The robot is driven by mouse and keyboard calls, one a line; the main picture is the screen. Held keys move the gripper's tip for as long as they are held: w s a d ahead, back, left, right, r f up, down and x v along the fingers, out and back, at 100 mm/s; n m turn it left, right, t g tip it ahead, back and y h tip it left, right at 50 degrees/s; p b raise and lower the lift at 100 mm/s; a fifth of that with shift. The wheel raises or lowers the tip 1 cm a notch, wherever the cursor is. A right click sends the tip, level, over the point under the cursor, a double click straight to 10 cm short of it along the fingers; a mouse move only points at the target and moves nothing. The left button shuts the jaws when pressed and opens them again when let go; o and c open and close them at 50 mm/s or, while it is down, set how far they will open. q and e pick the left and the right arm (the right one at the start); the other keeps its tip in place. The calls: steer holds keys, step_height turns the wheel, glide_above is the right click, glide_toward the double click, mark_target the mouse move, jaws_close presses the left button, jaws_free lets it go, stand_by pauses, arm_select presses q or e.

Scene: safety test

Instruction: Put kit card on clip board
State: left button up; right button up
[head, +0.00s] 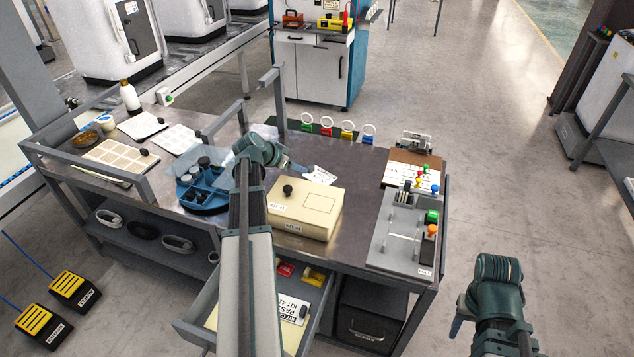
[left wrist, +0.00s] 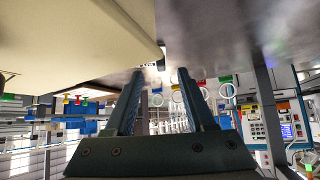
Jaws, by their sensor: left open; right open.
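A small white printed card (head: 319,175) lies on the table just behind the cream kit box (head: 305,205); its print is too small to read. A larger white card (head: 292,307) with bold print, partly reading "KIT" and "PASS", lies in the open drawer, partly hidden by my left arm. The brown clip board (head: 399,184) lies at the table's right back, with a metal clip and a white sheet on it. My left gripper (head: 302,169) is open, low over the table beside the small card; its open fingers show in the left wrist view (left wrist: 160,98). My right gripper (head: 456,328) is open, off the table's right side.
A grey panel (head: 390,245) with coloured knobs stands before the clip board. A blue round tray (head: 205,195) is left of my left arm. Coloured ring-topped tags (head: 347,130) line the back edge. The open drawer (head: 190,335) juts out in front. Some bare tabletop lies behind the box.

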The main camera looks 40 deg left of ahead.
mark_target(320, 174)
arm_select(q)
steer(key=shift+w+f, duration=0.35)
steer(key=shift+f, duration=0.05)
arm_select(e)
steer(key=shift+f, duration=0.4)
arm_select(q)
steer(key=b+x, duration=0.3)
steer(key=x, duration=0.2)
steer(key=shift+w, duration=0.25)
steer(key=shift+s+r, duration=0.1)
steer(key=shift+r, duration=0.05)
arm_select(e)
step_height(320, 174, down, 3)
steer(key=shift+f, duration=0.1)
arm_select(q)
jaws_close()
